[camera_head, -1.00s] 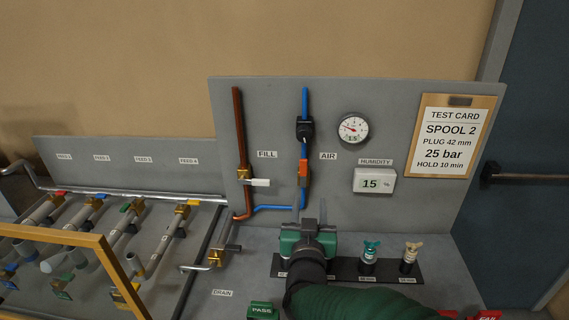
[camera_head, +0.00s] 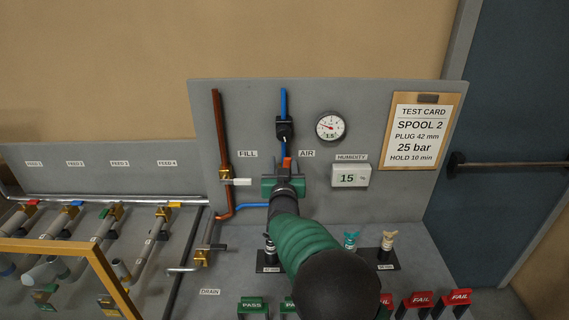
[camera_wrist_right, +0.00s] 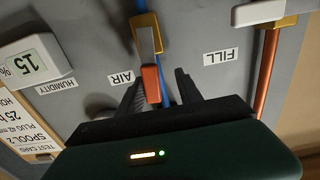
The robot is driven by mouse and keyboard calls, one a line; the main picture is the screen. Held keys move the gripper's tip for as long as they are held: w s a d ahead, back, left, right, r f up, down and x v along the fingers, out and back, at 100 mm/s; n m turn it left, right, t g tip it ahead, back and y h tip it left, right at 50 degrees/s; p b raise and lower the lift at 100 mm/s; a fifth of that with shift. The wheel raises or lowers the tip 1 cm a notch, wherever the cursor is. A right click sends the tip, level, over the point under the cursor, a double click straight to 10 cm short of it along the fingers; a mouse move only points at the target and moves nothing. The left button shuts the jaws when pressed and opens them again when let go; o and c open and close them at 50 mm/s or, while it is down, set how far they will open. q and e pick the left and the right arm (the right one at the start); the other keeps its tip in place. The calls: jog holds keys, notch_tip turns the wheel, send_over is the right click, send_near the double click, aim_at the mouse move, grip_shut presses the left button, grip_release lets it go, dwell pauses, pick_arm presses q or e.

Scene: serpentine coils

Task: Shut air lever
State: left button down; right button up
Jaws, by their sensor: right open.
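The air lever is a small orange handle (camera_head: 287,162) on the blue pipe (camera_head: 283,103), beside the AIR label. It runs along the pipe. In the right wrist view the orange handle (camera_wrist_right: 151,84) hangs from a brass and grey valve body (camera_wrist_right: 147,38). My right gripper (camera_head: 286,171) is at the panel just below the valve, and its green body hides the lower part of it. In the right wrist view the open fingers (camera_wrist_right: 160,84) stand either side of the handle, with it nearer the left finger. I cannot tell whether they touch it. My left gripper is not in view.
The fill valve's white handle (camera_head: 242,182) is close to the left of my gripper. A black fitting (camera_head: 284,129) sits above on the blue pipe. The gauge (camera_head: 330,126) and humidity display (camera_head: 351,175) are to the right. Plugs (camera_head: 387,240) and PASS/FAIL blocks (camera_head: 421,299) stand below.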

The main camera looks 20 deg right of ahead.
jog(key=shift+a, duration=0.55)
jog(key=shift+d, duration=0.1)
jog(key=shift+c, duration=1.4)
jog(key=shift+s+d+f, duration=0.1)
jog(key=shift+d, duration=0.75)
grip_shut()
jog(key=shift+a, duration=0.5)
jog(key=shift+d, duration=0.15)
jog(key=shift+d, duration=0.1)
